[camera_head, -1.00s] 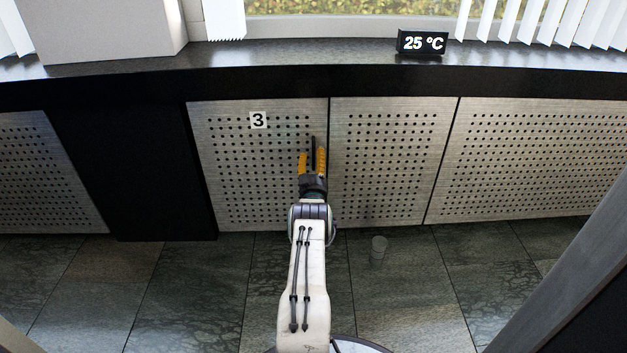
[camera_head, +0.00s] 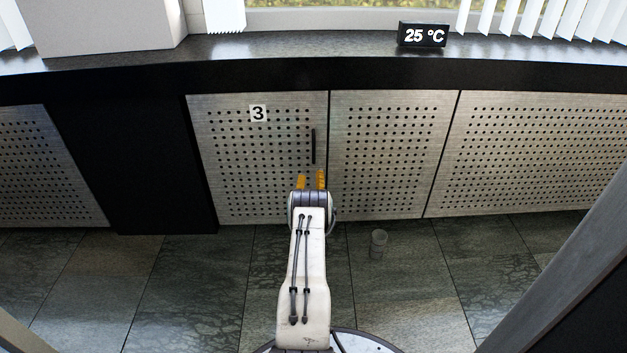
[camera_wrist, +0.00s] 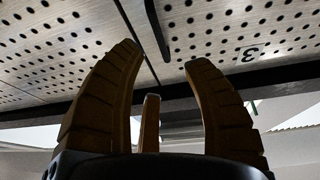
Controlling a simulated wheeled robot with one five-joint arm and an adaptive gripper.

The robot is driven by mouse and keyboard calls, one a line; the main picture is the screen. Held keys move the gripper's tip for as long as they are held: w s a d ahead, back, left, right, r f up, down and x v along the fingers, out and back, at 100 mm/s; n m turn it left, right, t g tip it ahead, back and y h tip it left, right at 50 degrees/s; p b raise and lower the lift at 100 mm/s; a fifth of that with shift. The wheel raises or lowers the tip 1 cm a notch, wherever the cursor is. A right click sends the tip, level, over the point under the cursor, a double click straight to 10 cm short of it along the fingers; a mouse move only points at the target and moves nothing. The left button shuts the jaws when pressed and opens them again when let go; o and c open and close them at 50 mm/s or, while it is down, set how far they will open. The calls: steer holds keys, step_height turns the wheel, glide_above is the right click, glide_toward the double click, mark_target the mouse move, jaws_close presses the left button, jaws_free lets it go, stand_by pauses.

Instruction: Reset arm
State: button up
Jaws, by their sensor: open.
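My gripper (camera_head: 311,180) shows in the head view as two orange fingertips above the white arm, in front of the lower part of the perforated door marked 3 (camera_head: 245,150). In the wrist view my gripper (camera_wrist: 165,60) has its dark orange fingers spread apart, with nothing between them. The door looks closed. Its dark vertical handle (camera_head: 313,146) is in full view above the fingertips, apart from them in the head view. In the wrist view, the perforated panel with the 3 (camera_wrist: 249,54) fills the upper part.
A dark counter (camera_head: 300,72) runs above the panels, with a display (camera_head: 423,35) reading 25 °C and a pale box (camera_head: 105,25) on it. A small cup (camera_head: 379,243) stands on the tiled floor (camera_head: 190,280) right of my arm. A grey beam crosses the right edge.

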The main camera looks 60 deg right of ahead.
steer(key=shift+a, duration=0.1)
stand_by(0.7)
